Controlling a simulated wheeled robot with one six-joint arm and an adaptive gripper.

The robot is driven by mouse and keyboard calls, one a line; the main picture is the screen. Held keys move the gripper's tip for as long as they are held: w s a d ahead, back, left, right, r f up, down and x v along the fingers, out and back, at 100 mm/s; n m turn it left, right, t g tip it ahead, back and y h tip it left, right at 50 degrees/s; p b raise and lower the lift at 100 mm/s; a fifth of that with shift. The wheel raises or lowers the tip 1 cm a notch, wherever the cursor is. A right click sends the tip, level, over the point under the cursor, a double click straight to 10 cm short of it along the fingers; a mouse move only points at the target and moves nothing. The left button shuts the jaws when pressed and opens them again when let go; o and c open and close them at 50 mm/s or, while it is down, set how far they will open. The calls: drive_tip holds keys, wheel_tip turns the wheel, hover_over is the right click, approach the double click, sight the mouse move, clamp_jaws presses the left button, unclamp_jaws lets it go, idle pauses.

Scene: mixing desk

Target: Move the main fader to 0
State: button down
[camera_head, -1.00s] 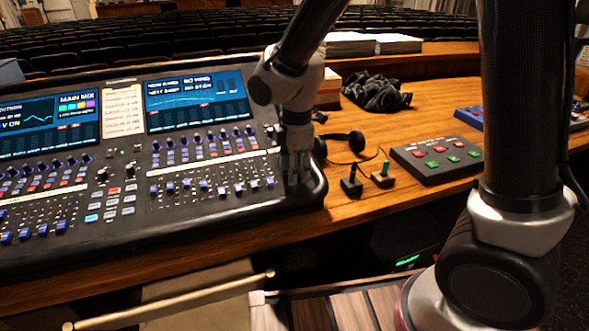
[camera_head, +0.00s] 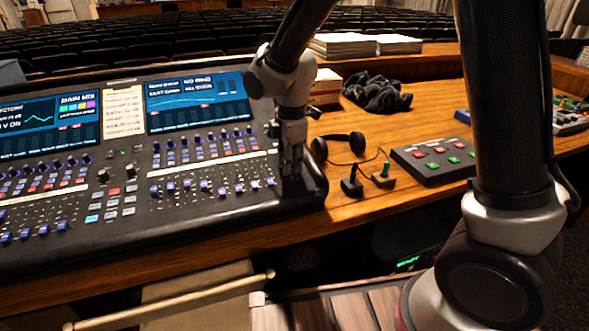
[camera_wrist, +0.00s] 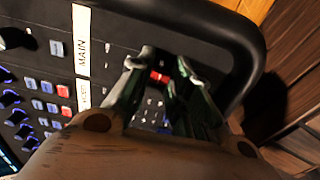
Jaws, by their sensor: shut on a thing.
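The mixing desk (camera_head: 130,215) fills the left of the head view. My gripper (camera_head: 291,168) points down at the desk's right end, right of the blue fader caps. In the wrist view my gripper (camera_wrist: 165,62) has its two fingers on either side of a small red cap (camera_wrist: 159,77), next to the white strip marked MAIN (camera_wrist: 82,40). The fingers are closed in on this cap, which looks like the main fader's. Its slot and scale are mostly hidden by the fingers, so I cannot read its position.
Headphones (camera_head: 345,146), two small joysticks (camera_head: 352,184) and a button box (camera_head: 432,158) lie on the wooden table right of the desk. Dark cloth (camera_head: 376,93) and stacked papers (camera_head: 343,45) are behind. The desk's raised rim (camera_wrist: 248,45) curves close past my fingers.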

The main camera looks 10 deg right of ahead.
drive_tip(key=w, duration=0.3)
drive_tip(key=shift+w+a+r, duration=0.2)
drive_tip(key=shift+w+a, duration=0.2)
drive_tip(key=c, duration=1.3)
unclamp_jaws()
drive_tip(key=shift+r, duration=0.1)
drive_tip(key=r, duration=0.4)
drive_tip(key=s+r, duration=0.1)
drive_tip(key=r, duration=0.6)
drive_tip(key=shift+s+d+r, duration=0.1)
drive_tip(key=shift+s+r, duration=0.05)
drive_tip(key=shift+r, duration=0.25)
